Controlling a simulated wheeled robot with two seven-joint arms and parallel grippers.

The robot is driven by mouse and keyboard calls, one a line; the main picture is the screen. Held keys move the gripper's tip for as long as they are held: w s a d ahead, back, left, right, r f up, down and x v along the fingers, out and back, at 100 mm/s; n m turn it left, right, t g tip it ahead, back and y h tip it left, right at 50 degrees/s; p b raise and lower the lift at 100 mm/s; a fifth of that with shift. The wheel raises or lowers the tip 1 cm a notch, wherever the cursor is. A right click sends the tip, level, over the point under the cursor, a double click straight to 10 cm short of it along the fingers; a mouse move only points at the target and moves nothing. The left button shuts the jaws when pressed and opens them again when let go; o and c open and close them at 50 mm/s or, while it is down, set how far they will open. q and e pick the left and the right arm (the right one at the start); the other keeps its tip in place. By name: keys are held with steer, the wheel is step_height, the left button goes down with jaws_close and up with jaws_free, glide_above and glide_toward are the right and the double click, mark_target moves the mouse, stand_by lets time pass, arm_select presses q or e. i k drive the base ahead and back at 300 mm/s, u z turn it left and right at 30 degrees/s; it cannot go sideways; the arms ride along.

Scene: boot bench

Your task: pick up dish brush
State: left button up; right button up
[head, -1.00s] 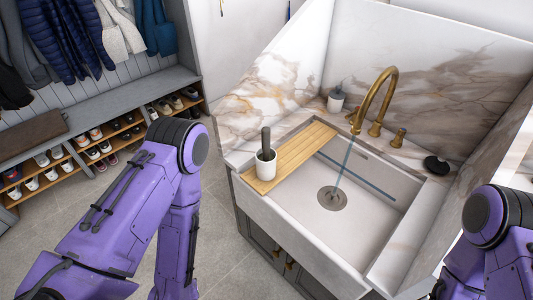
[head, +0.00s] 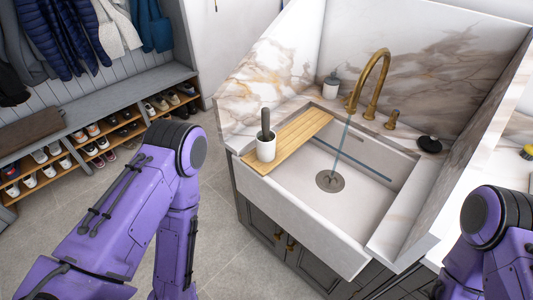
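A dark upright handle (head: 265,121) stands in a white cup (head: 266,149) on the wooden board across the sink's left side. What is at its lower end is hidden in the cup. At the far right edge, a small thing with yellow bristles and a dark part (head: 528,152) lies on the white counter, partly cut off by the frame. It looks like a brush; I cannot tell which of the two is the dish brush. My purple arms show at left and right, but neither gripper is in view.
The marble sink (head: 300,206) has a brass faucet (head: 378,75) with water running into its basin. A wooden board (head: 300,135) spans its left side. A soap bottle (head: 331,85) and a black round thing (head: 429,144) sit on the rim. Shoe bench (head: 100,100) at left; floor between is clear.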

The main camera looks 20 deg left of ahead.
mark_target(265, 111)
steer(key=k, duration=0.25)
steer(key=u, duration=1.7)
steer(key=i, duration=0.75)
steer(key=z, duration=1.6)
